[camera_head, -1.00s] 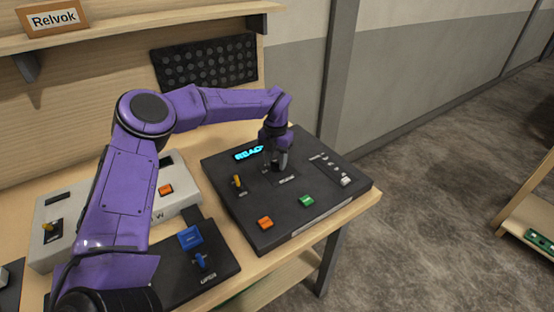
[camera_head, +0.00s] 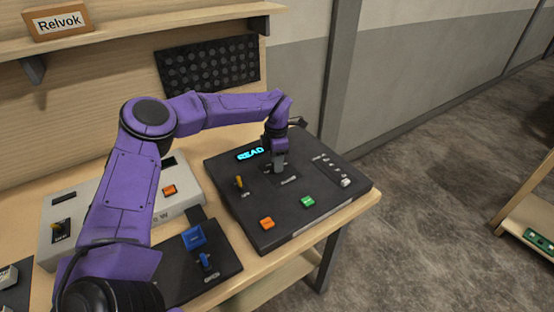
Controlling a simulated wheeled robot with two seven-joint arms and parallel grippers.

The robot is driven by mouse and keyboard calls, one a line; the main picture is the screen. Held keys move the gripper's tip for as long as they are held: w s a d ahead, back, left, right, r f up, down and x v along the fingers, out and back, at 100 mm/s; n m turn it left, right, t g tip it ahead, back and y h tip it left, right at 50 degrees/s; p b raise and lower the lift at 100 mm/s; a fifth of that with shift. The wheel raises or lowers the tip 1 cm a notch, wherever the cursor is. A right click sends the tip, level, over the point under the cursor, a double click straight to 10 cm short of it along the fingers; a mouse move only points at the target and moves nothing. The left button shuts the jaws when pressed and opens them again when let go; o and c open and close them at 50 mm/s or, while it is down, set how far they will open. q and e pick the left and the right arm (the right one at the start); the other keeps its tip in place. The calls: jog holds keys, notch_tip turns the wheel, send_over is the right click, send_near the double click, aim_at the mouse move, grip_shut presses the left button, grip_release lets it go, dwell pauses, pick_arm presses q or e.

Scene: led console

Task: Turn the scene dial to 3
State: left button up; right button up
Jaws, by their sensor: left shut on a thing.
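The black console (camera_head: 250,205) sits at the right end of the wooden bench, with a lit cyan display (camera_head: 250,154) that shows "READ" and may be partly covered. My purple left arm reaches over from the left. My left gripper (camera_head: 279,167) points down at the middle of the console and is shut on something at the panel. The scene dial is hidden under the fingers, so its setting cannot be read. A label below the gripper is too small to read. My right gripper is not in view.
The console also has a yellow lever (camera_head: 239,182), an orange button (camera_head: 267,223), a green button (camera_head: 307,202) and a slider (camera_head: 346,183). A blue-button panel (camera_head: 228,255) and a grey box (camera_head: 185,207) stand to the left. A shelf with a "Relvok" sign (camera_head: 60,22) is above.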

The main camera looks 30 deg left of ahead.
pick_arm(q)
jog(key=shift+f+m, duration=0.15)
jog(key=shift+m, duration=0.55)
jog(key=o, duration=1.1)
jog(key=shift+d, duration=0.1)
jog(key=shift+c, duration=0.2)
jog(key=shift+r, duration=0.45)
notch_tip(320, 180, up, 10)
jog(key=b, duration=0.2)
jog(key=shift+f, duration=0.15)
